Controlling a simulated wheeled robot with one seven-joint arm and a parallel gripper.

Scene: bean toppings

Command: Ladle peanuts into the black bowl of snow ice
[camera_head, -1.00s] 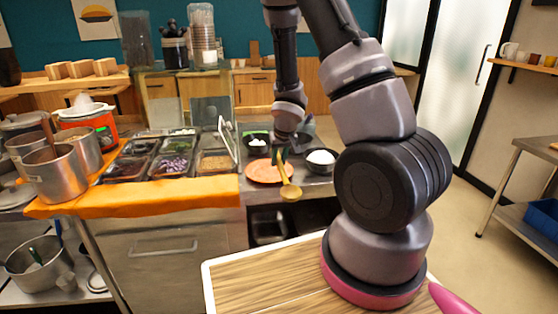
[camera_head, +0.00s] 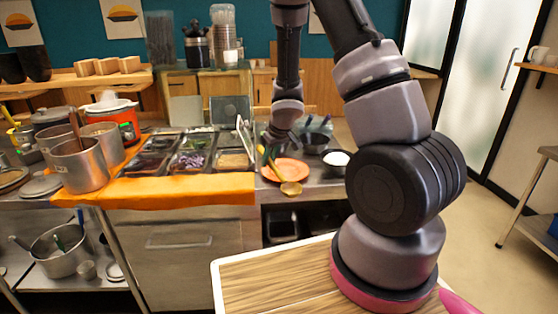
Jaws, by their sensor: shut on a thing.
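My gripper (camera_head: 268,151) is shut on the ladle (camera_head: 276,170), near the upper end of its handle. The ladle hangs tilted, with its golden scoop (camera_head: 291,189) low in front of the orange plate (camera_head: 298,165). I cannot tell whether the scoop holds anything. A black bowl (camera_head: 336,168) with a white mound of snow ice (camera_head: 336,157) stands on the counter right of the plate, apart from the ladle. A tray of tan bits (camera_head: 233,160), possibly peanuts, sits left of my gripper at the right end of the topping trays.
Dark topping trays (camera_head: 189,160) fill the counter to the left, behind an orange cloth (camera_head: 160,192). Steel pots (camera_head: 80,166) and an orange cooker (camera_head: 121,125) stand farther left. Another dark bowl (camera_head: 315,143) is behind the snow ice.

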